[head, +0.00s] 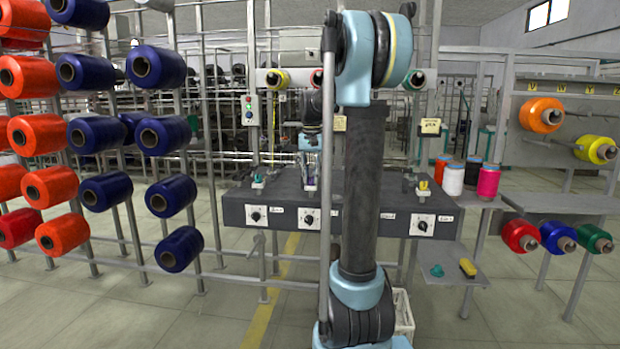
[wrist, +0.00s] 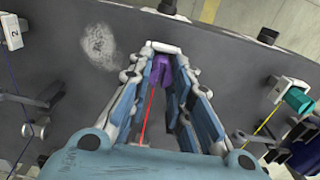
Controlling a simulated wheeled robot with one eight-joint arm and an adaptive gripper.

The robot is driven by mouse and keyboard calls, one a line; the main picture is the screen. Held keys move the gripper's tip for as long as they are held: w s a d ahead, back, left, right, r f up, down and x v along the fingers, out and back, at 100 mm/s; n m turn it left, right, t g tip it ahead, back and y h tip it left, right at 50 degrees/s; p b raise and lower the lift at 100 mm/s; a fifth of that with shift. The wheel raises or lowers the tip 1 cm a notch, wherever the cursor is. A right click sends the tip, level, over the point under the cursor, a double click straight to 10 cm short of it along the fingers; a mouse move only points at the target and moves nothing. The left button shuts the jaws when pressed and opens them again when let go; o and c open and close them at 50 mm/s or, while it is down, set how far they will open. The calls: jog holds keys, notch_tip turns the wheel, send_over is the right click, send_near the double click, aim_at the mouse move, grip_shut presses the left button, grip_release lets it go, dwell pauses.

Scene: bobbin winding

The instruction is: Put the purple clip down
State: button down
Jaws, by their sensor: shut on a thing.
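My gripper (wrist: 165,54) is shut on the purple clip (wrist: 160,71), which sits between its two blue-grey fingers in the wrist view. A red thread (wrist: 149,112) runs from the clip back toward the bottom of the picture. A white edge lies right at the fingertips; I cannot tell whether the clip touches it. In the head view my gripper (head: 309,145) points down over the dark grey winding machine (head: 280,205), with a small purple patch of the clip (head: 310,184) below it. My arm hides part of the machine there.
A teal clip (wrist: 298,100) with a yellow thread stands to the right in the wrist view.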

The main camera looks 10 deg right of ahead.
jog(key=shift+f, duration=0.15)
jog(key=c, duration=1.5)
grip_release()
jog(key=shift+o, duration=0.2)
notch_tip(320, 180, up, 12)
jog(key=s+f+n+t, duration=0.2)
jog(key=s+f+n, duration=0.1)
jog(key=s+f, duration=2.9)
jog(key=s, duration=0.3)
jog(key=shift+a+n, duration=0.15)
jog(key=shift+n, duration=0.25)
jog(key=shift+c, duration=0.5)
